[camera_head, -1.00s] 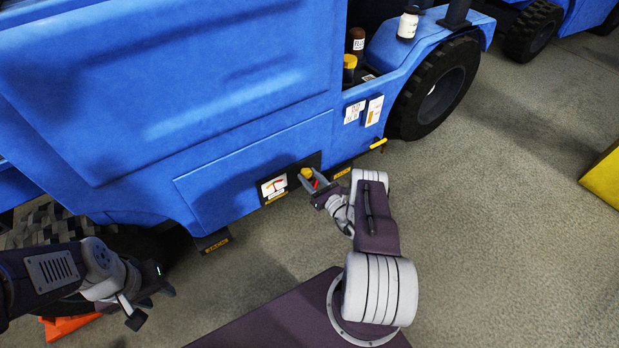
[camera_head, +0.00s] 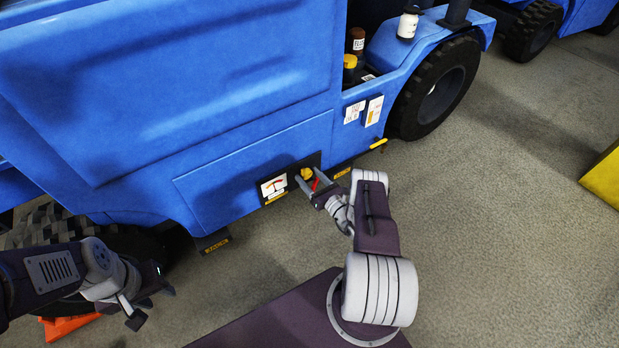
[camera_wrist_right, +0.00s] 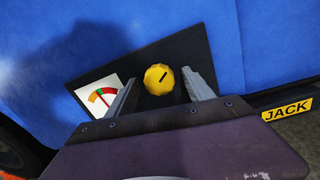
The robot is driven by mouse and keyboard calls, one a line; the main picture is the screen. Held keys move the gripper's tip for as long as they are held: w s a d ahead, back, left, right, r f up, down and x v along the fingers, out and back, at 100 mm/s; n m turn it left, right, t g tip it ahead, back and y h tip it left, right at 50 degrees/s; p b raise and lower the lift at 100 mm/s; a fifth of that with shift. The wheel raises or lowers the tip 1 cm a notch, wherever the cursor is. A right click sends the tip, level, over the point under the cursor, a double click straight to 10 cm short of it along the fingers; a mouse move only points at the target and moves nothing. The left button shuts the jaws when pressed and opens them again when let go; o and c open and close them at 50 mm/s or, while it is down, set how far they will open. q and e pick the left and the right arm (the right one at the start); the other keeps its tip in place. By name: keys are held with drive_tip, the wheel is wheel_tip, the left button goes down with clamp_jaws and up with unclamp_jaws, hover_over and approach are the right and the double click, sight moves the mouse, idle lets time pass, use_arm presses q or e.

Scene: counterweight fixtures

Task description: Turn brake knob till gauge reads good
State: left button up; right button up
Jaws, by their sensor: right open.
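The yellow brake knob (camera_head: 306,173) sits on a black panel (camera_head: 292,181) low on the blue vehicle's side. In the right wrist view the knob (camera_wrist_right: 158,79) has a slanted dark mark. Left of it is the white gauge (camera_head: 274,187). In the wrist view the gauge (camera_wrist_right: 98,97) has an orange, green and red arc; its needle is too small to read surely. My right gripper (camera_head: 311,180) is open, its fingers at either side of the knob, with gaps showing in the wrist view. My left gripper (camera_head: 152,300) looks open and empty, away from the panel at lower left.
The blue vehicle (camera_head: 150,80) fills the left and middle. A yellow JACK label (camera_wrist_right: 287,110) is right of the panel in the wrist view. A yellow block (camera_head: 604,178) stands far right. Floor between is clear.

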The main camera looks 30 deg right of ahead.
drive_tip(key=shift+s+d+r+p, duration=0.1)
drive_tip(key=shift+s+d+p, duration=0.05)
drive_tip(key=shift+s+p, duration=0.2)
drive_tip(key=s+p, duration=0.3)
drive_tip(key=s, duration=0.5)
drive_tip(key=shift+s+d+f, duration=0.15)
drive_tip(key=shift+d+f, duration=0.15)
drive_tip(key=shift+d, duration=0.15)
